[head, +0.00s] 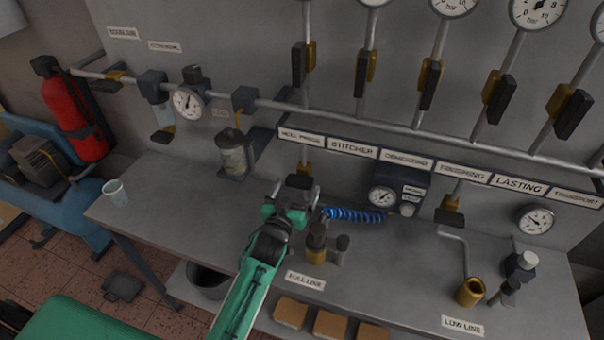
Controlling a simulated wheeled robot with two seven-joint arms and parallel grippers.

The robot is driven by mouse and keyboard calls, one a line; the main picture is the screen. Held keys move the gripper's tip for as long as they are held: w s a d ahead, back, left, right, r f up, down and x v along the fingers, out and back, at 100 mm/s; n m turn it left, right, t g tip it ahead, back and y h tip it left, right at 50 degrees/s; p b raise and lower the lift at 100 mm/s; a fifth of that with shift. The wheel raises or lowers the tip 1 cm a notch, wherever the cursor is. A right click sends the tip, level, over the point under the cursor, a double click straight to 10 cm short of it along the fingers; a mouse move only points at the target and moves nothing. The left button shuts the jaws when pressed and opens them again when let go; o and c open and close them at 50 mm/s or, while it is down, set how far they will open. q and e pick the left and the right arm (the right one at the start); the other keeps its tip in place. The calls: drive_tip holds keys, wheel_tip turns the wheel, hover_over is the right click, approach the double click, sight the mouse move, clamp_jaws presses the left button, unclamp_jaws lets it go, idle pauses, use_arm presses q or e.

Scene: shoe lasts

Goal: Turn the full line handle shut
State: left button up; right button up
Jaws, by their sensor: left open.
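The FULL LINE label (306,281) lies on the bench front below a brass and dark coupling (316,252) with a blue coiled hose (352,215). Above it, a dark valve handle (299,181) sits on a brass valve body (304,169) on the short drop under the sign strip. My left gripper (296,193) is open just in front of this handle, with its fingers toward the handle's two sides. I cannot tell whether they touch it. The gripper and wrist hide part of the drop below. My right gripper is out of view.
A similar dark handle (450,217) hangs over the LOW LINE label (462,325). A glass-bowled unit (232,155) is to the left.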

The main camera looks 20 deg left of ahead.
sight(302, 177)
use_arm(q)
drive_tip(key=shift+w+d+p, duration=0.1)
drive_tip(key=shift+w+p, duration=0.55)
drive_tip(key=shift+w, duration=2.25)
